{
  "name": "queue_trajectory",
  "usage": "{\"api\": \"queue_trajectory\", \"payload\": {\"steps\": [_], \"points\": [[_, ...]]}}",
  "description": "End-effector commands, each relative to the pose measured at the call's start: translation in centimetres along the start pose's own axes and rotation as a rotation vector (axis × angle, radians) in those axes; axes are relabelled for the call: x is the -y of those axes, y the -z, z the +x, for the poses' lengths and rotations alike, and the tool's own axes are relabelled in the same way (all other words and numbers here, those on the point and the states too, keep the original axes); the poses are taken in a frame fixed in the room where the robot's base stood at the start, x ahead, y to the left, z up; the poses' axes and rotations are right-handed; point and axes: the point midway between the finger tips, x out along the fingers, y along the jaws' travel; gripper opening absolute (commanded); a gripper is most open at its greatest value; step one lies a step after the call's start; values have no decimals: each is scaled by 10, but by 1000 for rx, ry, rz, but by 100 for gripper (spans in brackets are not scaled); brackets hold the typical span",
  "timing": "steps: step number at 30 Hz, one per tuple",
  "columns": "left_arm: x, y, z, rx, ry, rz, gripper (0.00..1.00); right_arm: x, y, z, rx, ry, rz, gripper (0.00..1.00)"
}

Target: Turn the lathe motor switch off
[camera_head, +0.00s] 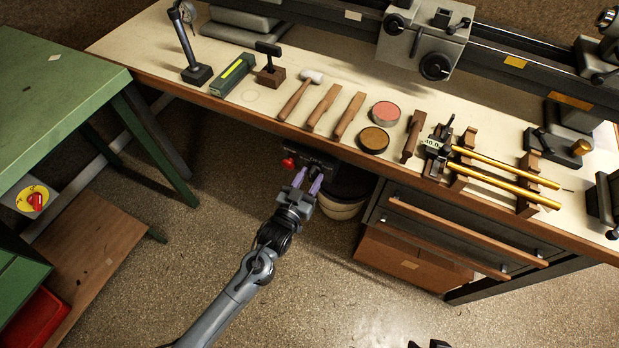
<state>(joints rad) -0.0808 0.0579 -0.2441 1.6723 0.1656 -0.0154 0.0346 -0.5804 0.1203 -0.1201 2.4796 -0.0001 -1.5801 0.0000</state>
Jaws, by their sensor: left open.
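A dark switch box (318,160) with a red knob (288,162) is fixed under the front edge of the lathe bench. I take it as the lathe motor switch; its setting cannot be read. My left gripper (308,181) comes up from below, with its two purple-tinted fingers apart and pointing at the box. The fingertips overlap the box's lower part, right of the red knob; contact cannot be told. Nothing shows between the fingers. No right gripper can be made out; only small dark shapes show at the bottom edge.
The lathe bench (262,97) carries a mallet (300,95), round tins, wooden tools and brass tubes (505,167). Drawers (455,225) and a bucket (340,210) are beneath. A green table (50,90) with a red rotary switch on a yellow plate (35,201) stands left. The floor between is clear.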

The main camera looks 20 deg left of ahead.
Motion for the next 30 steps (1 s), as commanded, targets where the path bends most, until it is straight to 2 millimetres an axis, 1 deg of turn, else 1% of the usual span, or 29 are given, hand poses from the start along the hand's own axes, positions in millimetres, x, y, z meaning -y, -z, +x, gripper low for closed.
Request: {"api": "queue_trajectory", "payload": {"steps": [5, 12, 18, 24, 30], "points": [[0, 1, -17, 3, 0, 1, 40, -2, 2, -8, 1, -4, -5, 43], [0, 2, -59, 4, 0, 1, 40, -2, 6, -21, 1, -4, -5, 43], [0, 1, -88, 4, -1, 1, 40, -2, 9, -28, 0, -2, -2, 43], [0, 0, -104, 2, 0, 1, 40, -1, 10, -32, -1, 2, 2, 43], [0, 0, -106, 1, 0, 1, 40, 0, 10, -32, -1, 4, 5, 43]]}}
